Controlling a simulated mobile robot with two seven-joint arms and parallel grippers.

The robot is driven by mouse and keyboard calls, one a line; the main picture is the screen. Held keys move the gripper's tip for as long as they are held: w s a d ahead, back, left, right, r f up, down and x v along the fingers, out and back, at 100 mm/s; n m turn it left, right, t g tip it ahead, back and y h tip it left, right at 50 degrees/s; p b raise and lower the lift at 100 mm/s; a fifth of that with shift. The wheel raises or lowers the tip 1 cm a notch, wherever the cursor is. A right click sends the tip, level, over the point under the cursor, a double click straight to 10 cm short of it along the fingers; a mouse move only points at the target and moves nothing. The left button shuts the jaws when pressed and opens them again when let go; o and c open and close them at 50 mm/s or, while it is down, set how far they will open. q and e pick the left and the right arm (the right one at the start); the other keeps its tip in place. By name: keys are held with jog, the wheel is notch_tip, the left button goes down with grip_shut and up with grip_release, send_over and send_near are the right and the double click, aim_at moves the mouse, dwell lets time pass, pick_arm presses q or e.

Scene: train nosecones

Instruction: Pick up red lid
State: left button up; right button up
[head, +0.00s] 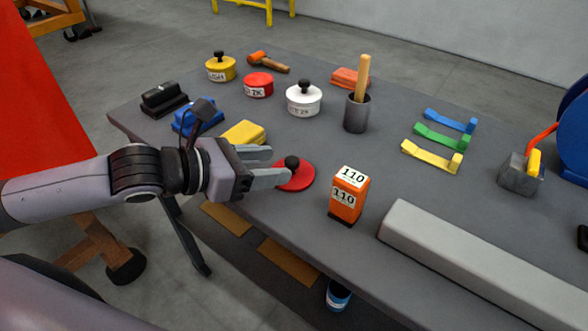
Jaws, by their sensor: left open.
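My left gripper (277,165) reaches in from the left and is open. Its fingertips are at the lid's left side, close to the knob. One finger covers part of the disc, and I cannot tell whether it touches the lid. A red tin (258,86) without a lid knob stands farther back. My right gripper is not in view.
An orange block marked 110 (346,199) stands just right of the lid. A yellow block (243,132) and a blue one (197,117) lie behind my left gripper. A white tin (303,101) and a brush pot (356,114) stand farther back. A long grey bar (470,252) lies front right.

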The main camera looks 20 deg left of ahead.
aim_at(291, 160)
pick_arm(q)
jog(key=x, duration=0.4)
jog(key=shift+w+r, duration=0.2)
jog(key=shift+r, duration=0.05)
jog(key=shift+w+d+f, duration=0.3)
jog(key=shift+w+d, duration=0.1)
jog(key=shift+w, duration=0.1)
grip_shut()
